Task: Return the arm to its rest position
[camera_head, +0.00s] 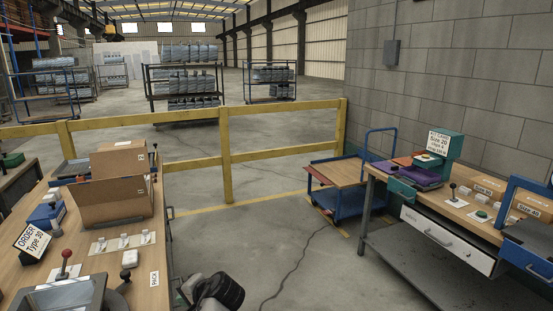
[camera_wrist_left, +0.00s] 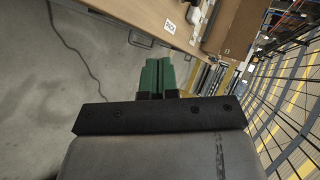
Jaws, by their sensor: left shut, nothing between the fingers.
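My left gripper (camera_wrist_left: 157,76) shows in the left wrist view. Its two green fingers are together, shut and empty, with bare floor and the edge of a wooden bench beyond them. In the head view, a dark and grey part of my left arm (camera_head: 218,291) shows at the bottom, just right of the left workbench (camera_head: 140,268); the fingertips cannot be made out there. My right gripper is in neither view.
The left workbench holds cardboard boxes (camera_head: 121,190), an order sign (camera_head: 34,240) and a red-knobbed lever (camera_head: 66,262). A blue cart (camera_head: 349,200) and a right workbench (camera_head: 464,215) stand across clear floor. A yellow railing (camera_head: 226,150) runs behind.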

